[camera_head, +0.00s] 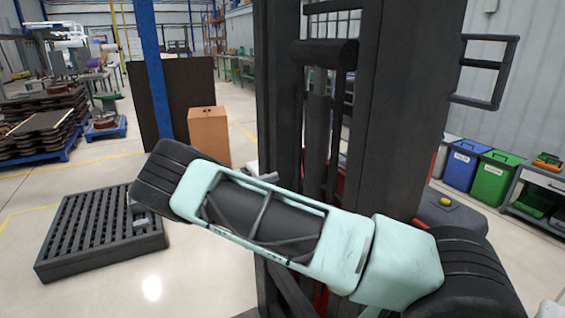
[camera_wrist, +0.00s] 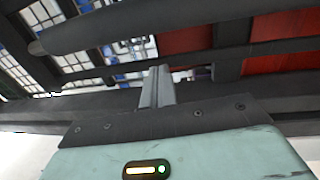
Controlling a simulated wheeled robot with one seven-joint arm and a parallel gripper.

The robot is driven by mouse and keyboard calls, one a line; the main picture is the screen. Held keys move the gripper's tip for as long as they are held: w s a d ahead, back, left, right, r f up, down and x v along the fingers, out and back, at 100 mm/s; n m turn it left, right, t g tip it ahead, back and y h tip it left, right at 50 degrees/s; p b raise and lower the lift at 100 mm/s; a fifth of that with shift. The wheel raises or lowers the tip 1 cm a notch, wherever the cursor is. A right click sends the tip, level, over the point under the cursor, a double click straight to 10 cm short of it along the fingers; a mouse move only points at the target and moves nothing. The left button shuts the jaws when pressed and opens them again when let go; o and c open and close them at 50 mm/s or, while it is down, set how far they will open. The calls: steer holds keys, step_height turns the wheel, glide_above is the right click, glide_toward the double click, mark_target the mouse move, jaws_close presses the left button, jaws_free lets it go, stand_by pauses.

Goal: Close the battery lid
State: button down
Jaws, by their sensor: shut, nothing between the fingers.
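I cannot make out the battery lid for certain in either view. A tall dark mast (camera_head: 415,90), apparently of a forklift truck, stands close in front of me in the head view. A little red bodywork shows behind it, and my arm hides much of its lower part. In the wrist view, my gripper (camera_wrist: 159,72) is shut and empty, its two grey fingers side by side. It points towards dark bars (camera_wrist: 130,30) with red panels (camera_wrist: 271,44) behind them. I cannot tell whether the fingertips touch anything.
A dark slatted pallet (camera_head: 75,235) lies on the floor at left. A cardboard box (camera_head: 209,136) stands behind, near a blue post (camera_head: 152,70). Blue (camera_head: 461,166) and green (camera_head: 494,177) bins stand at right beside a workbench (camera_head: 541,188).

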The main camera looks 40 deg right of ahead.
mark_target(316, 160)
steer(key=p+x, duration=0.4)
steer(key=x, duration=0.9)
steer(key=shift+w+r+p, duration=0.15)
steer(key=shift+p, duration=0.15)
steer(key=shift+d, duration=0.45)
